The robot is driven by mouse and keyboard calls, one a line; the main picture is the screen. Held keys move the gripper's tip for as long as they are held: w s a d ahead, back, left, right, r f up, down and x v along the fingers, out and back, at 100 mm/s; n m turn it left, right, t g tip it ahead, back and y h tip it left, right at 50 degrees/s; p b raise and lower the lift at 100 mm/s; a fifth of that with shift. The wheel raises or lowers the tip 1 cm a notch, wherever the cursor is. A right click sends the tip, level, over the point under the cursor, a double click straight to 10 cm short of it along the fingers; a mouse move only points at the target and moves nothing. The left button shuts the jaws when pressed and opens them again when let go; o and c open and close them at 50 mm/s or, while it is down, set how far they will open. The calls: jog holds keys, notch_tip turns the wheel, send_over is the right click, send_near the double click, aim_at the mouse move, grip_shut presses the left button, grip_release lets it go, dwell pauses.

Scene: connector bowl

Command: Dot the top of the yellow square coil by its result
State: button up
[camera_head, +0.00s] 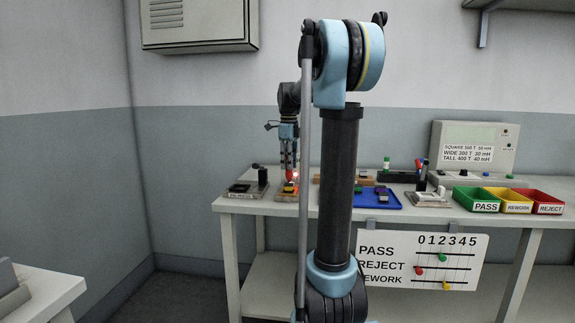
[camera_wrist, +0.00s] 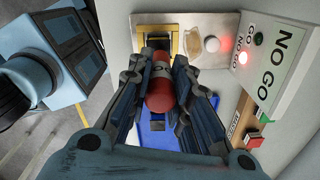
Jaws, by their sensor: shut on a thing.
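My gripper (camera_head: 289,163) is shut on a red marker (camera_wrist: 162,94), which has a pale band and points down. The yellow square coil (camera_wrist: 174,32) sits in a fixture on the bench, just past the marker's tip in the wrist view. The coil (camera_head: 289,187) also shows in the head view, below the gripper. The marker hides part of the coil's top, and I cannot tell whether the tip touches it. In the wrist view a box (camera_wrist: 283,58) reading GO and NO GO has a red lamp (camera_wrist: 242,57) lit.
Green PASS (camera_head: 474,196), yellow REWORK (camera_head: 505,197) and red REJECT (camera_head: 540,198) bins stand at the bench's right. A blue tray (camera_head: 385,203) lies mid-bench, partly behind my arm. A bead counter board (camera_head: 425,262) hangs in front.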

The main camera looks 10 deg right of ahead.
jog(key=shift+f, duration=0.5)
dwell(1.4)
jog(key=shift+r, duration=3.55)
